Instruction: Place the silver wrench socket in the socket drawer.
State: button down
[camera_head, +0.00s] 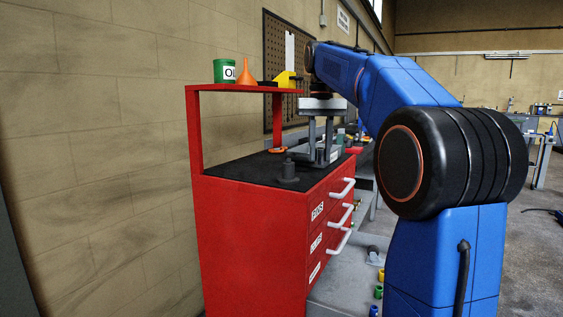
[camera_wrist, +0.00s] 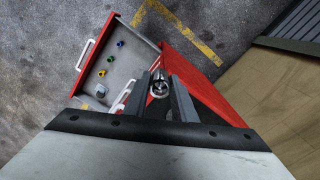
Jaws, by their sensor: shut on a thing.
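My gripper (camera_head: 319,157) is over the black top of the red cabinet in the head view, fingers pointing down. In the wrist view my gripper (camera_wrist: 160,90) is shut on the silver wrench socket (camera_wrist: 160,86), which shows a round end between the fingertips. In the head view the socket is hard to make out among the grey fingers. The open drawer also shows in the head view (camera_head: 345,287).
The red cabinet (camera_head: 250,235) has white handles and labelled drawers on its front. A dark stepped piece (camera_head: 288,174) and an orange ring (camera_head: 277,150) are on its top.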

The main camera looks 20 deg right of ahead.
aim_at(344, 273)
jog(key=i, duration=1.2)
